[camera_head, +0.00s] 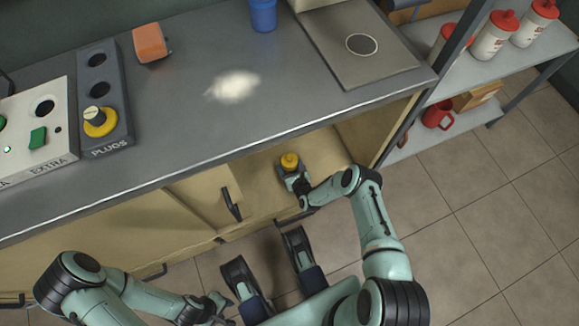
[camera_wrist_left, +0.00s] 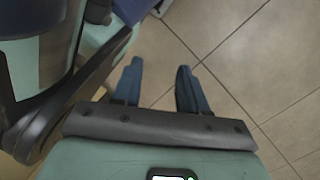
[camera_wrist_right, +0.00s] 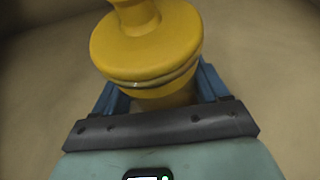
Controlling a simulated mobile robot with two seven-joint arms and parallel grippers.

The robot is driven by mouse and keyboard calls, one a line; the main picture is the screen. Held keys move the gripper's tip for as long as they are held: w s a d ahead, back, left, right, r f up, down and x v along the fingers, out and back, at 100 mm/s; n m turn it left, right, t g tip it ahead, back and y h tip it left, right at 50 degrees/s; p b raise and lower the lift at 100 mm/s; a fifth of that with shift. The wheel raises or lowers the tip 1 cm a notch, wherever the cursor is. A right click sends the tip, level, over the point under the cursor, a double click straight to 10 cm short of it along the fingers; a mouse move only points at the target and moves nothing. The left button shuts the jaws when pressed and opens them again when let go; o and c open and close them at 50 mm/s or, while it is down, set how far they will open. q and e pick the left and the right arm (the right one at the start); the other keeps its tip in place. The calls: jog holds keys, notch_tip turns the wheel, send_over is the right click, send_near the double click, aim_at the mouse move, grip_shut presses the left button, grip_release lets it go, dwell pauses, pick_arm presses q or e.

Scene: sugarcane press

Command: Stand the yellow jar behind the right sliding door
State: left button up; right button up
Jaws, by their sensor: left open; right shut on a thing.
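The yellow jar (camera_head: 290,161) is inside the open right part of the cabinet, below the counter. It also fills the top middle of the right wrist view (camera_wrist_right: 147,48), with a knob-like top and wide rim. My right gripper (camera_head: 292,177) is shut on it, with one blue finger on each side in the right wrist view. The jar's base is hidden, so I cannot tell whether it touches the cabinet floor. A sliding door panel (camera_head: 196,196) with a dark handle (camera_head: 231,204) stands left of the opening. My left gripper (camera_head: 222,304) is open and empty, low over the floor.
The counter (camera_head: 190,110) above the opening holds a plugs block (camera_head: 112,78) with a yellow-based plug, an orange block (camera_head: 150,42), a blue cup (camera_head: 263,14) and spilled white powder (camera_head: 233,86). A shelf (camera_head: 428,137) with bottles and a red mug (camera_head: 438,115) stands at right.

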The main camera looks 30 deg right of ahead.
jog(key=shift+f, duration=0.15)
jog(key=o, duration=1.3)
jog(key=shift+c, duration=0.2)
